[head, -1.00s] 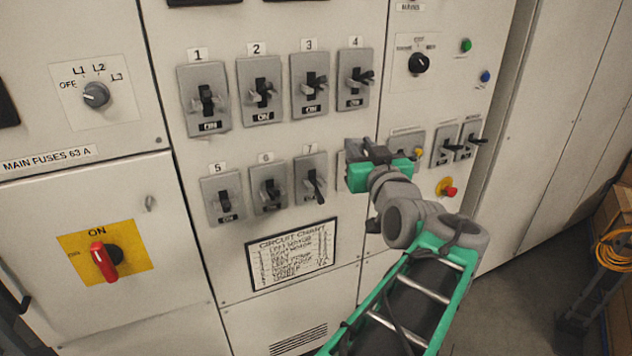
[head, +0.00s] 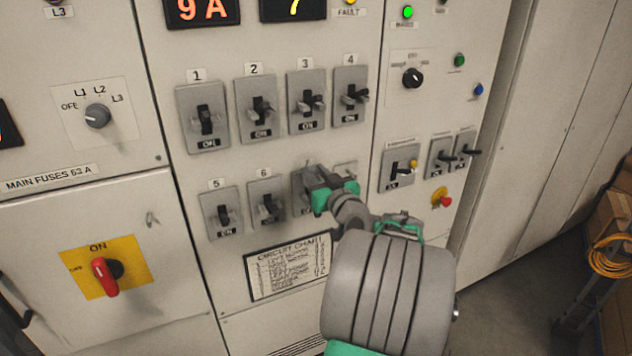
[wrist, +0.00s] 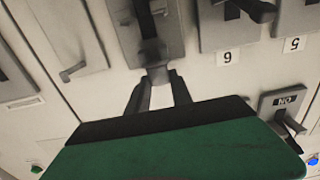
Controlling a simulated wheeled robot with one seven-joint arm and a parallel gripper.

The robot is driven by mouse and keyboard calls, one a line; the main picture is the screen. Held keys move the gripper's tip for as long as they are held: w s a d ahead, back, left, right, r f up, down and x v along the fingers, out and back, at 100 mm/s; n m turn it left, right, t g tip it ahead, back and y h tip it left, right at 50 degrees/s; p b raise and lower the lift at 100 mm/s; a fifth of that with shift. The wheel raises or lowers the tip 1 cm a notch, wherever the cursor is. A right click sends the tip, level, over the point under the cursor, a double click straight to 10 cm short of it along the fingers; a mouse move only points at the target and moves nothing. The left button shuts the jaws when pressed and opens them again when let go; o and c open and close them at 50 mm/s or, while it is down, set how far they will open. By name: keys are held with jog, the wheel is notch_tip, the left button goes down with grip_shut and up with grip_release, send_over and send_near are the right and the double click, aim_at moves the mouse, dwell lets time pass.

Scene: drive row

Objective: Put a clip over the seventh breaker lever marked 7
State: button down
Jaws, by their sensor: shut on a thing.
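The seventh breaker (head: 301,203) is mostly behind my gripper (head: 317,186) in the head view; its number label is hidden there. In the wrist view, which is upside down, its grey plate (wrist: 174,30) and dark lever (wrist: 148,25) stand straight ahead of the fingers. My gripper (wrist: 158,88) is shut on a small light-grey clip (wrist: 158,74) at the fingertips. The clip is at the end of the dark lever in the picture; I cannot tell whether it touches or surrounds it.
Breaker 6 (head: 266,202) is close on the left, and another breaker plate (head: 346,169) is partly hidden on the right. Breaker 3 (head: 306,100) is above. The circuit chart (head: 288,268) is below. A red-handled main switch (head: 105,275) is at lower left.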

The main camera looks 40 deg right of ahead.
jog(key=f, duration=0.3)
jog(key=shift+w+d+f, duration=0.2)
jog(key=shift+w+f, duration=0.05)
jog(key=shift+f, duration=0.05)
jog(key=shift+a, duration=0.1)
jog(key=shift+f, duration=0.2)
jog(key=c, duration=1.1)
grip_release()
jog(key=shift+c, duration=0.2)
jog(key=shift+r, duration=0.1)
